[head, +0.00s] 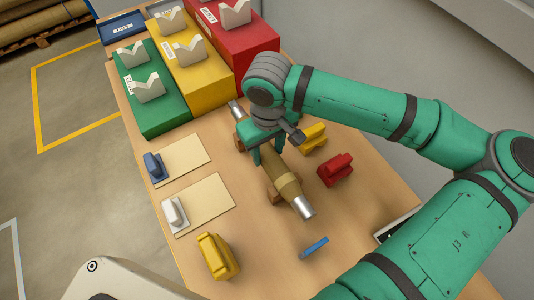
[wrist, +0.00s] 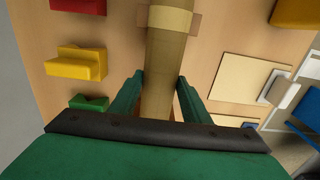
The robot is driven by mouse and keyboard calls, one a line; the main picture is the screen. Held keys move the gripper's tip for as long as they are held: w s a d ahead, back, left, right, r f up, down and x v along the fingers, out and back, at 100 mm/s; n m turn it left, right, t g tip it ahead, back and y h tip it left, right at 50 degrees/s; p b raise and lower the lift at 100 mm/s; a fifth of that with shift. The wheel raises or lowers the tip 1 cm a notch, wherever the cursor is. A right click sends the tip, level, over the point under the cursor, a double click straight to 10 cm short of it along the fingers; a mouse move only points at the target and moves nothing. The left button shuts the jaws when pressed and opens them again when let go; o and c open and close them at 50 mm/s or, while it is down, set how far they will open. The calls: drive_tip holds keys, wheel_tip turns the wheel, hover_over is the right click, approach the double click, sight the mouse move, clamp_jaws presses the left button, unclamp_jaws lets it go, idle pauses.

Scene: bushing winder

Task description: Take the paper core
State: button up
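The paper core (head: 287,186) is a long brown tube with silvery metal ends, lying diagonally on wooden supports on the table. A paler tan band wraps it, and the tube (wrist: 163,55) runs up the middle of the wrist view. My gripper (head: 268,154) is above the core, its green fingers pointing down. In the wrist view its fingers (wrist: 160,78) stand on either side of the tube, apart, and do not look clamped on it. Part of the core is hidden under my gripper.
Green (head: 156,112), yellow (head: 192,88) and red (head: 252,42) boxes with pale V-shaped rests stand at the back left. A red block (head: 335,169), yellow blocks (head: 217,257) and a blue piece (head: 314,247) lie around the core. Two tan sheets (head: 205,206) lie left, under small clamps.

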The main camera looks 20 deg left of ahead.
clamp_jaws()
drive_tip(key=shift+r, duration=0.1)
